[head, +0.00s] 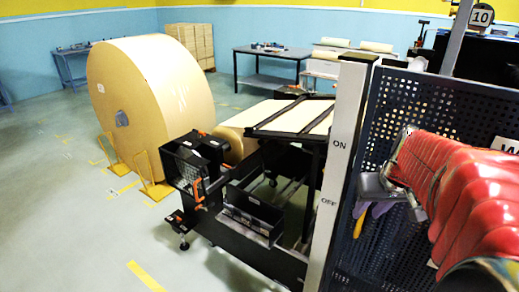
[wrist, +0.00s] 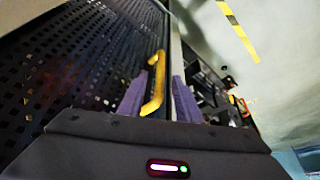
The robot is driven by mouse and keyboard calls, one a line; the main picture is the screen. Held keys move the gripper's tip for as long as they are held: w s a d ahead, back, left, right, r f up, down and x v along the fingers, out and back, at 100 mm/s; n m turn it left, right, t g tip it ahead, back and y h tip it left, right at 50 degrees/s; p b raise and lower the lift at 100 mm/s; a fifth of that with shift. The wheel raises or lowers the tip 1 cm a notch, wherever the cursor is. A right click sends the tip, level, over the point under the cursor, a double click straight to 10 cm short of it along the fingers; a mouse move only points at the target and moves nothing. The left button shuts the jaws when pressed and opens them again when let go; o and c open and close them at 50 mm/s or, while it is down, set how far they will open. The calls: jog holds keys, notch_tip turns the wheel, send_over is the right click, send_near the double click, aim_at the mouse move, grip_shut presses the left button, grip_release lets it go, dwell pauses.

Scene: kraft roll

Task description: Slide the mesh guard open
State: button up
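The mesh guard (head: 425,105) is a dark perforated panel at the right of the head view. It fills the left of the wrist view (wrist: 65,50). Its yellow handle (wrist: 155,85) stands between the purple fingers of my gripper (wrist: 158,98) in the wrist view. My gripper is open, with a visible gap between the handle and the right finger; contact on the left side cannot be told. In the head view my gripper (head: 372,209) is in front of the mesh, and only part of the handle (head: 360,222) shows beside its fingers.
A pale post (head: 345,150) marked ON and OFF stands at the left edge of the mesh. Left of it is a black machine frame (head: 260,215). A large kraft roll (head: 150,100) stands on the floor further left. A workbench (head: 270,55) is behind.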

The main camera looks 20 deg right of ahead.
aim_at(363, 216)
jog(key=x, duration=0.6)
jog(key=shift+w+f, duration=0.15)
jog(key=shift+f, duration=0.05)
jog(key=shift+c, duration=0.2)
grip_shut()
